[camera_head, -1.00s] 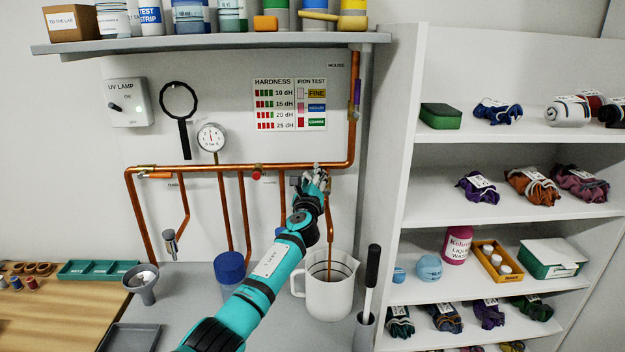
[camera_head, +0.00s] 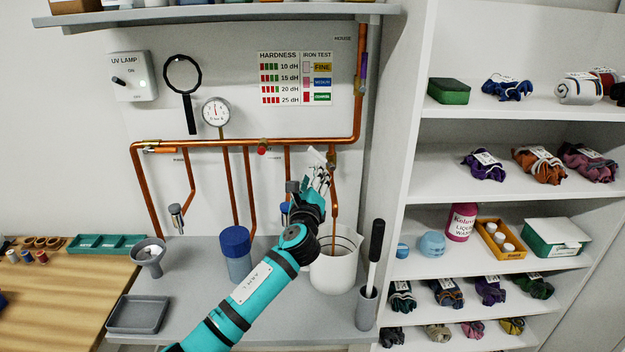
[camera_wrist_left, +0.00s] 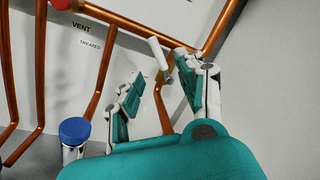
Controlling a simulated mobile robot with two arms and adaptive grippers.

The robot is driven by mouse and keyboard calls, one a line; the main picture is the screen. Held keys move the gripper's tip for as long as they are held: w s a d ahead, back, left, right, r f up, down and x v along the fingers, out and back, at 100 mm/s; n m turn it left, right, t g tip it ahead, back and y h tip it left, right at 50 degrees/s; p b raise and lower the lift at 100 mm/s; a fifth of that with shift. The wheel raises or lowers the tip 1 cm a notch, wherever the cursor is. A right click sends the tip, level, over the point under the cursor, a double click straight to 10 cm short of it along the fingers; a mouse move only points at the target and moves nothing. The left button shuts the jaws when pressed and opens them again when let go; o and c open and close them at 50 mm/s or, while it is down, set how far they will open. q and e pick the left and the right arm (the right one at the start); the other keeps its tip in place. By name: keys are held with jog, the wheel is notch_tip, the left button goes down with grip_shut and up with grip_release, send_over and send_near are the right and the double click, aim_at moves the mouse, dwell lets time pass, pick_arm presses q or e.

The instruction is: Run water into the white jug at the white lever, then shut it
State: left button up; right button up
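The white lever (camera_head: 316,157) sticks out at a slant from a valve on the copper pipework, and in the left wrist view the lever (camera_wrist_left: 159,53) shows near the fingertips. The white jug (camera_head: 336,272) stands upright on the grey counter below, partly hidden by my left arm. A copper spout pipe (camera_head: 334,211) runs down from the valve to the jug's mouth. I cannot tell whether water flows. My left gripper (camera_head: 319,180) is just below the lever. Its fingers are apart and empty in the left wrist view (camera_wrist_left: 160,70). My right gripper is not in view.
A blue-capped container (camera_head: 237,255) stands left of the jug, and a grey holder with a black-handled tool (camera_head: 368,305) stands right. A red knob (camera_head: 263,150) and a gauge (camera_head: 215,111) are on the pipework. White shelves (camera_head: 412,160) bound the right side.

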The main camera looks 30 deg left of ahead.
aim_at(321, 158)
pick_arm(q)
jog(key=shift+s, duration=0.1)
jog(key=shift+c, duration=0.5)
jog(key=shift+c, duration=1)
jog(key=m, duration=0.3)
jog(key=shift+s+a+f+m+b, duration=0.15)
jog(key=shift+s+f+m+b, duration=0.15)
jog(key=shift+m, duration=0.1)
jog(key=c, duration=0.5)
jog(key=s+a+f+m, duration=0.1)
jog(key=m, duration=0.3)
jog(key=s+a+f+m+g+y, duration=0.1)
jog(key=m, duration=0.2)
jog(key=s+a+f+m+b, duration=0.1)
jog(key=m, duration=0.3)
jog(key=shift+f+m+g, duration=0.15)
jog(key=shift+m+g, duration=0.15)
jog(key=shift+g, duration=0.1)
jog(key=w+a+r+p, duration=0.2)
jog(key=w+r+p, duration=0.1)
jog(key=w, duration=0.7)
jog(key=shift+w+a+y, duration=0.3)
jog(key=shift+a, duration=0.1)
